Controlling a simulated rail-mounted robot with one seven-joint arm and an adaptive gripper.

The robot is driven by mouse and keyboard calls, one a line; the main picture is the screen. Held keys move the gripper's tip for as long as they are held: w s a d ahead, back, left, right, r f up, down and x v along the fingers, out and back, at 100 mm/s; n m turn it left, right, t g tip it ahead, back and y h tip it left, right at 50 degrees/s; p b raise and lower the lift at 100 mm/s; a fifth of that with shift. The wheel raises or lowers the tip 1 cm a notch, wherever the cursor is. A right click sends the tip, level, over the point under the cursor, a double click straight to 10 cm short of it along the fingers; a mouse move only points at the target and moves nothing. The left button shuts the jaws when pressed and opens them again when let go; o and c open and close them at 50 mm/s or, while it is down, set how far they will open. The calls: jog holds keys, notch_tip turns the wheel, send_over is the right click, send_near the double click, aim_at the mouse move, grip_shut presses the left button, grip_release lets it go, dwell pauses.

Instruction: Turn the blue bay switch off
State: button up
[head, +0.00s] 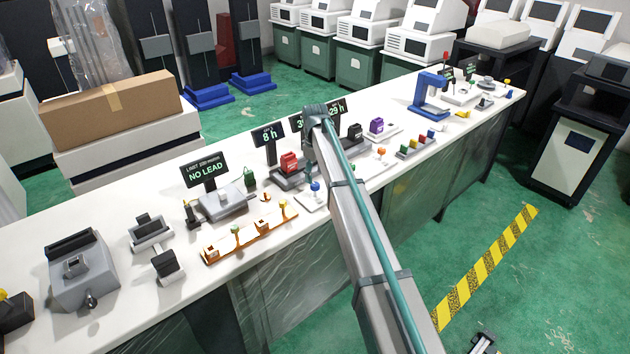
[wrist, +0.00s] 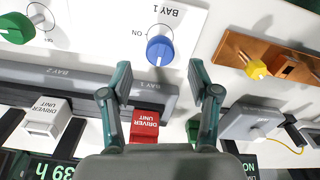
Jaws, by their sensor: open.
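The blue bay switch (wrist: 160,49) is a round knob on a white plate marked BAY 1 (wrist: 185,20), which appears upside down in the wrist view. An ON mark stands to the left of the knob there; I cannot tell which way the knob is set. In the head view the blue knob (head: 315,187) sits near the bench's front edge. My gripper (wrist: 161,82) is open, its two fingers apart, with nothing between the tips. The knob shows just beyond the fingertips, between their lines. In the head view my arm partly hides the gripper.
A red driver unit (wrist: 145,125) and a white driver unit (wrist: 45,115) sit in grey bays behind the switch plates. A green knob (wrist: 15,28) is to the left. An orange rack (wrist: 235,50) and a grey device (wrist: 250,122) are to the right.

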aim_at(315, 184)
notch_tip(315, 184, up, 8)
dwell(0.4)
jog(key=s+d+f+m, duration=0.3)
jog(key=s+d+f, duration=0.65)
jog(key=f, duration=0.25)
jog(key=s+d+f+m, duration=0.4)
jog(key=s+d+f, duration=0.4)
jog(key=s+f, duration=0.3)
jog(key=s+d+f+m, duration=0.2)
jog(key=s+d+f, duration=0.2)
jog(key=s, duration=0.5)
jog(key=s+d+f+m, duration=0.3)
jog(key=s+d+f, duration=0.1)
jog(key=s, duration=0.5)
jog(key=s+f+g, duration=0.3)
jog(key=s+f, duration=0.6)
jog(key=s, duration=0.5)
jog(key=s+f+g, duration=0.3)
jog(key=s+f, duration=0.6)
jog(key=s, duration=0.6)
jog(key=shift+f+g, duration=0.25)
jog(key=shift+g, duration=0.15)
